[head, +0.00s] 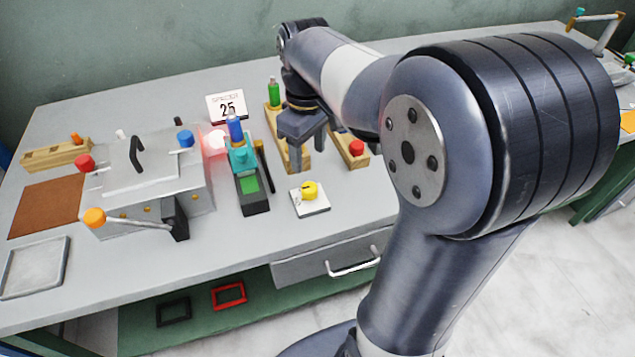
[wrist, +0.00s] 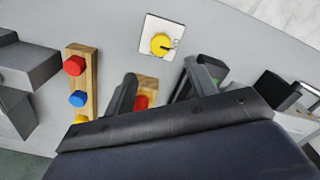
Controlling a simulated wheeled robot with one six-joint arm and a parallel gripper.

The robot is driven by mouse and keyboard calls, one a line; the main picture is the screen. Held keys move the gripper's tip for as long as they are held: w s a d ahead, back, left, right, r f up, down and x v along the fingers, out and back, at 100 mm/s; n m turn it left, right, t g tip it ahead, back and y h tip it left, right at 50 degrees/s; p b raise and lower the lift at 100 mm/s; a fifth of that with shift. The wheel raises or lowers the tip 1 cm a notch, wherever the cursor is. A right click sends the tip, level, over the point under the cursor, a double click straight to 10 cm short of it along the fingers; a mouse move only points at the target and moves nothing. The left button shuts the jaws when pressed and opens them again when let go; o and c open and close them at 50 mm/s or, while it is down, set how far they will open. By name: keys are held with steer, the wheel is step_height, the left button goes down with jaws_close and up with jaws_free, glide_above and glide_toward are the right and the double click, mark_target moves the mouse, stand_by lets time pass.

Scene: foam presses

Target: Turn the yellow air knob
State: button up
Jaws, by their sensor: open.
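The yellow air knob (head: 310,190) sits on a white square plate (head: 319,207) near the front of the table. In the wrist view the knob (wrist: 161,44) shows above the fingers, with a dark mark on its right side. My gripper (head: 308,168) hangs above and behind the knob, fingers pointing down. In the wrist view my gripper (wrist: 155,88) has its two fingers spread apart with nothing held between them. The knob lies beyond the fingertips, apart from them.
A teal-topped device (head: 243,165) stands left of the knob. The metal press (head: 150,175) is at left. A drawer (head: 330,262) is below the front edge. The tabletop around the plate is clear.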

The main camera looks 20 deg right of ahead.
mark_target(309, 187)
step_height(309, 187, down, 10)
steer(key=shift+f+b, duration=0.1)
steer(key=shift+b, duration=0.3)
steer(key=shift+c, duration=0.2)
steer(key=c, duration=0.9)
